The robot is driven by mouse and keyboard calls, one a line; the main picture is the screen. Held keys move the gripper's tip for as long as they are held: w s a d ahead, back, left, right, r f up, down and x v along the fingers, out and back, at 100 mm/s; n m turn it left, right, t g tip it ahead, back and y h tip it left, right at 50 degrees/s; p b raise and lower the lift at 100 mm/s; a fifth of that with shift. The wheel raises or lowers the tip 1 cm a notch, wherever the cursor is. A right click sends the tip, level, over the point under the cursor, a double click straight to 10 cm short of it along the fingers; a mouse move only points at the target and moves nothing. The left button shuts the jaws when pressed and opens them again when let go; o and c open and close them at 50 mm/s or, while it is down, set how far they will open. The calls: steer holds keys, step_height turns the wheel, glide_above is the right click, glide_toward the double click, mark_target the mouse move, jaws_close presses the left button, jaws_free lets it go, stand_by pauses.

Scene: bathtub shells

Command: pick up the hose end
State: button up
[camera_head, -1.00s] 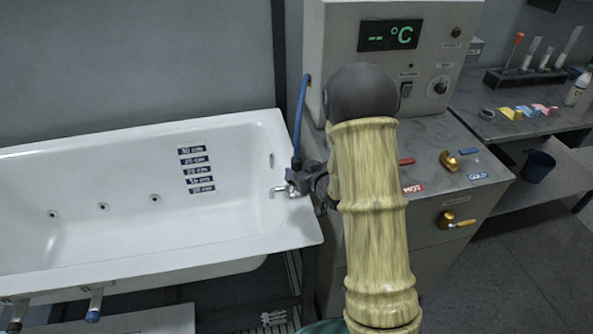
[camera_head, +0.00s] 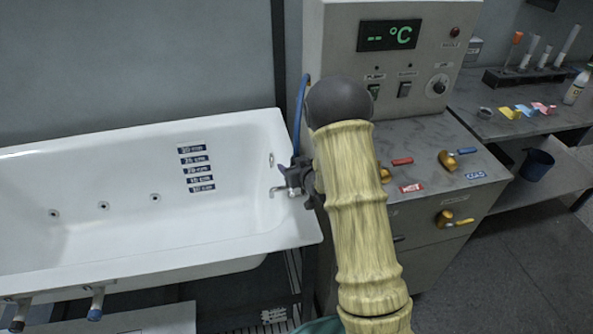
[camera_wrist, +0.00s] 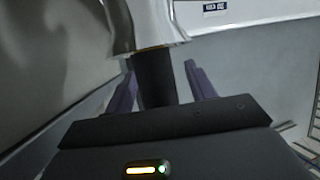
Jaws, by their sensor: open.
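A blue hose (camera_head: 299,118) hangs from the control cabinet's left side, down to the tub's right rim, where my gripper hides its lower end. A small metal spout (camera_head: 278,190) sticks out left of my gripper (camera_head: 296,176). In the wrist view my gripper (camera_wrist: 160,68) is open, one purple-grey finger on each side of a dark upright cylinder (camera_wrist: 153,80). A shiny metal piece (camera_wrist: 145,22) is above the cylinder. I cannot tell whether this is the hose end, or whether the fingers touch it.
The white bathtub (camera_head: 120,262) fills the left, with depth labels (camera_head: 196,168) inside. The control cabinet (camera_head: 435,225) with gold valves and a temperature display (camera_head: 390,36) stands close behind my arm. A shelf (camera_head: 545,122) with tubes and a bottle is at right.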

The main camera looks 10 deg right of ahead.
stand_by(0.3)
steer(key=c, duration=1.1)
steer(key=shift+c, duration=0.2)
steer(key=shift+r, duration=0.15)
step_height(320, 180, up, 10)
